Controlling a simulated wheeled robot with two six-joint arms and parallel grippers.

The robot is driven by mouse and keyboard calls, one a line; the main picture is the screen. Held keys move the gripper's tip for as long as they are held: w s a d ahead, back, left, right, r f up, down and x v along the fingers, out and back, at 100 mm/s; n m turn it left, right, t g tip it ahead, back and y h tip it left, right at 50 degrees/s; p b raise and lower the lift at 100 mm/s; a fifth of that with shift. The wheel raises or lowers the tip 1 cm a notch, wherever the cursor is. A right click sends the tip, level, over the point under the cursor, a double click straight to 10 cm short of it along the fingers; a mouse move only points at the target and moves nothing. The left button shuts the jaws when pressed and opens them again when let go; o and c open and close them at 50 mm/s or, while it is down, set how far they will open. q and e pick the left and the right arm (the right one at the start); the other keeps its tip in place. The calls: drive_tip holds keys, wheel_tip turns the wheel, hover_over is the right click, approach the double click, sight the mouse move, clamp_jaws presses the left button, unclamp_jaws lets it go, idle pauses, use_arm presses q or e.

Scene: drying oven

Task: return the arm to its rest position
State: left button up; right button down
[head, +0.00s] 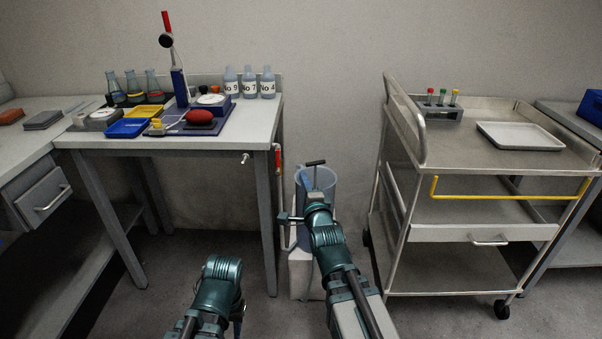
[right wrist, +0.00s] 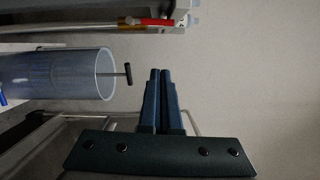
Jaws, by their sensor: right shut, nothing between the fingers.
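My right gripper (head: 305,183) is in front of a clear bluish cylinder (head: 325,182) between the bench and the cart. In the right wrist view its two dark blue fingers (right wrist: 160,73) are together with nothing between them. The cylinder (right wrist: 85,73) lies to their left in that view, with a black T-shaped handle (right wrist: 128,74) at its mouth. The fingers look apart from the handle. My left arm (head: 215,285) is folded low at the bottom centre of the head view. Its gripper is too dark and hidden to read.
The left bench (head: 230,148) carries bottles, flasks, trays and a tall stand with a red handle (head: 168,22). A steel cart (head: 480,150) with a yellow rail (head: 510,197), a tube rack (head: 437,110) and a white tray (head: 520,130) stands right. Floor (head: 180,260) shows between them.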

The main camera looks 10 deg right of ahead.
drive_tip(key=shift+s, duration=0.2)
drive_tip(key=s+a+f+n+g+y, duration=0.1)
drive_tip(key=s+a+f+n+g, duration=0.4)
drive_tip(key=f, duration=0.3)
drive_tip(key=s+a+f+n+g+y, duration=0.1)
drive_tip(key=s+a+f+n+g, duration=0.1)
drive_tip(key=a+f+n+g, duration=0.4)
drive_tip(key=s+a+f+n+g+h, duration=0.1)
drive_tip(key=s+f+n+g, duration=0.4)
drive_tip(key=s, duration=0.4)
drive_tip(key=s+a+f+n+g+h, duration=0.1)
drive_tip(key=s+f+n+g+h, duration=0.15)
drive_tip(key=s+n, duration=0.5)
wheel_tip(320, 180, up, 30)
drive_tip(key=s+p, duration=0.1)
drive_tip(key=p, duration=3)
drive_tip(key=shift+s+r+y, duration=0.2)
drive_tip(key=shift+s+y, duration=0.2)
drive_tip(key=shift+y, duration=0.05)
drive_tip(key=shift+a+f, duration=0.1)
